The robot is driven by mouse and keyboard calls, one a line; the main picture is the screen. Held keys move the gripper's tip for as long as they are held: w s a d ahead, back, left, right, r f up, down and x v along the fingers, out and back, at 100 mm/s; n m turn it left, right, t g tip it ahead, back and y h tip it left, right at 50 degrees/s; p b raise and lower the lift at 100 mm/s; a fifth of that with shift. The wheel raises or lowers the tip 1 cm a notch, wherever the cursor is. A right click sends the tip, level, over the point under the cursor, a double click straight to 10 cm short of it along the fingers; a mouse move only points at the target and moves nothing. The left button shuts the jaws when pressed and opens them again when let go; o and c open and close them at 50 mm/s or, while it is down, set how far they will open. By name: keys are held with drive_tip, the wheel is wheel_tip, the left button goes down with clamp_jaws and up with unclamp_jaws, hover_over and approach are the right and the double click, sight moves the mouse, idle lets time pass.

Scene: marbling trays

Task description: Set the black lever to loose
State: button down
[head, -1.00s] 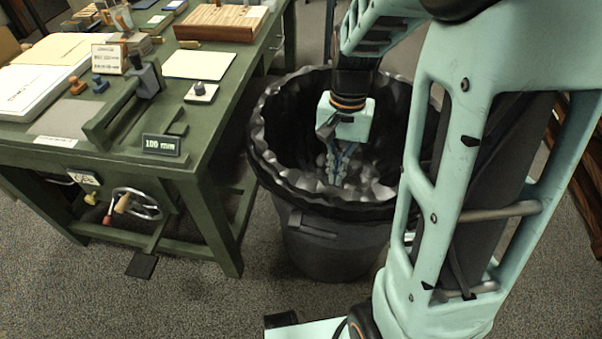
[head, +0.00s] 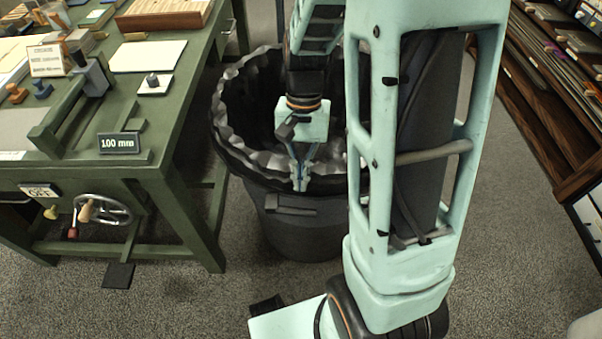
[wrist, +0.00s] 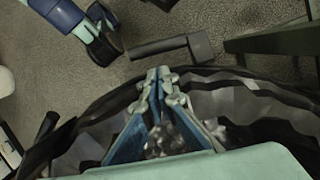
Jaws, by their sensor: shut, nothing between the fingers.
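A dark bar with a block at one end (head: 291,205) juts from the front of the black bin, below its rim. It looks like the black lever, but I see no "loose" mark. In the wrist view the bar (wrist: 160,48) lies level beyond the rim, its block to the right. My gripper (head: 300,187) is shut and empty, pointing down at the bin's near rim, just above the bar in the picture. In the wrist view the closed fingertips (wrist: 160,74) are short of the bar, apparently not touching it.
The black bin (head: 310,240) has a crumpled liner over its rim. A green table (head: 150,195) stands left, with a handwheel (head: 112,210), a "100 mm" sign (head: 119,143) and an "OFF" plate (head: 40,190). Shelves (head: 545,120) stand right.

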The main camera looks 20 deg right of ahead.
drive_tip(key=b+x, duration=0.1)
drive_tip(key=x, duration=0.4)
drive_tip(key=shift+s+a+f, duration=0.1)
drive_tip(key=shift+f, duration=0.3)
